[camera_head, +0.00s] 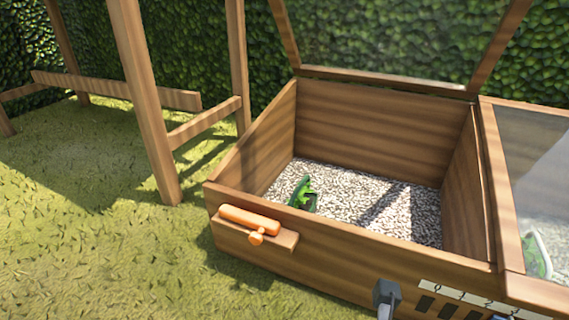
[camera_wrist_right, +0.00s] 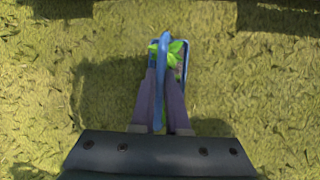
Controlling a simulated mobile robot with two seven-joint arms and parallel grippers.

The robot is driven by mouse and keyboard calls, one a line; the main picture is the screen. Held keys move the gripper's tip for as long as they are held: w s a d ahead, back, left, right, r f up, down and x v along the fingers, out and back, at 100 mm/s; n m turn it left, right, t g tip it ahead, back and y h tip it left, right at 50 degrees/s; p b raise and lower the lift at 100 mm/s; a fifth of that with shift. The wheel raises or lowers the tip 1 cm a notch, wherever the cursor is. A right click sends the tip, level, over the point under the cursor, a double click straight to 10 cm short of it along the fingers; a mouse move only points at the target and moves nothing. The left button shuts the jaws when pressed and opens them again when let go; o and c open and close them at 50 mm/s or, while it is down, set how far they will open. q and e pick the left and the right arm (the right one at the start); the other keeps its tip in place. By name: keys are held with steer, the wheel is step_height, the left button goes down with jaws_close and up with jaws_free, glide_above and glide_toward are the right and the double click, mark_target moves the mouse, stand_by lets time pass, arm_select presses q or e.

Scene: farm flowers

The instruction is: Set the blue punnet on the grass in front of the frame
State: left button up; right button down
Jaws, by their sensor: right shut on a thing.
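In the right wrist view my right gripper (camera_wrist_right: 162,84) is shut on the blue handle of the blue punnet (camera_wrist_right: 186,62). The handle runs between the two fingers, and bright green leaves show inside the punnet. Grass lies below it; I cannot tell whether the punnet touches the grass. The wooden frame (camera_head: 350,262) stands on the grass in the head view, its left lid raised over a gravel bed. The punnet and my left gripper are not seen in the head view.
A green plant (camera_head: 302,194) is on the gravel inside the frame. An orange-handled thing (camera_head: 250,219) is on a ledge at its front left. A dark grey block (camera_head: 386,292) is by the front wall. Open grass (camera_head: 110,260) lies left of the frame, near wooden posts.

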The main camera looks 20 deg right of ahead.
steer(key=c, duration=0.9)
jaws_free()
steer(key=s+a+r+m+y+p, duration=0.1)
steer(key=s+a+r+m+p, duration=0.15)
steer(key=r+m+p, duration=0.4)
steer(key=s+a+r+m+p, duration=0.1)
steer(key=s+r+m+p, duration=0.25)
steer(key=r, duration=0.65)
steer(key=s+d+r+m, duration=0.1)
steer(key=r+m, duration=0.2)
steer(key=m, duration=0.1)
steer(key=d+r+m, duration=0.2)
steer(key=r+m, duration=0.2)
steer(key=m, duration=0.1)
steer(key=s+d+r+m+g+y, duration=0.1)
steer(key=d+r+m, duration=0.1)
steer(key=r+m, duration=0.1)
steer(key=shift+s+r+m+p, duration=0.2)
steer(key=shift+s+m+p, duration=0.15)
steer(key=shift+m, duration=0.55)
steer(key=shift+w, duration=0.1)
